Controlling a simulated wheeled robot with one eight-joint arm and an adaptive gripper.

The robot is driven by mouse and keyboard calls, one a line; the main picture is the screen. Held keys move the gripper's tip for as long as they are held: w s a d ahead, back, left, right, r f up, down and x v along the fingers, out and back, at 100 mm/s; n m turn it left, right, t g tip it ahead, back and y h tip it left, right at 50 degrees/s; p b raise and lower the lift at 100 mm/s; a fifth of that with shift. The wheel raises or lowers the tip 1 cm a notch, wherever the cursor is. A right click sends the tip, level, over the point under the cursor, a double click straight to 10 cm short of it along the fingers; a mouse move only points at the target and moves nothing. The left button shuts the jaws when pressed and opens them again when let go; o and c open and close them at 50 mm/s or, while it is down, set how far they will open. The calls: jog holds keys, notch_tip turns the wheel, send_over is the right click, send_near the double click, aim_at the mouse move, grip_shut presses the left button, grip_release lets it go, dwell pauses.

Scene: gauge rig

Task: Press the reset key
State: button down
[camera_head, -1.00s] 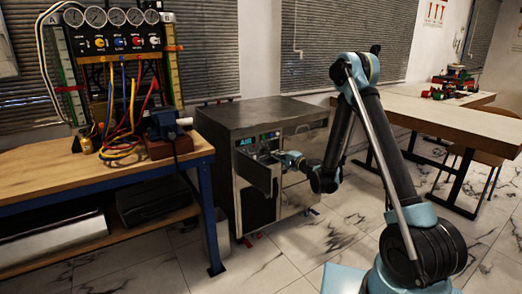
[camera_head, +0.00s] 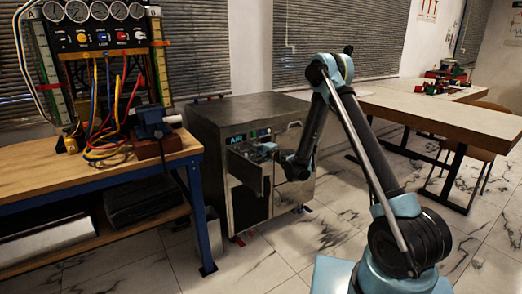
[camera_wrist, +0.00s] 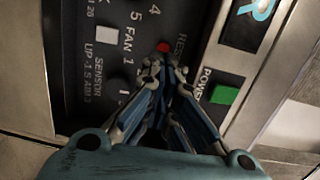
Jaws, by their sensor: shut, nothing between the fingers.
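The reset key is a small red button (camera_wrist: 163,47) on a dark control panel (camera_wrist: 75,75) in the wrist view, beside a partly hidden label that begins "RESE". My gripper (camera_wrist: 165,72) is shut and empty, its fingertips just below the red key in the picture. I cannot tell whether they touch the panel. In the head view my gripper (camera_head: 268,148) is at the front of the grey cabinet (camera_head: 245,112), by its upper panel. The reset key cannot be made out there.
A green POWER key (camera_wrist: 224,95) is right of my fingers, and a white key (camera_wrist: 107,35) is to the left. An open flap (camera_head: 246,171) sticks out from the cabinet front below my gripper. A workbench (camera_head: 90,172) stands left, a table (camera_head: 440,115) right.

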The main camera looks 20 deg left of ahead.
aim_at(246, 143)
jog(key=x, duration=0.3)
jog(key=shift+d, duration=0.1)
jog(key=shift+x, duration=1)
jog(key=shift+r, duration=0.15)
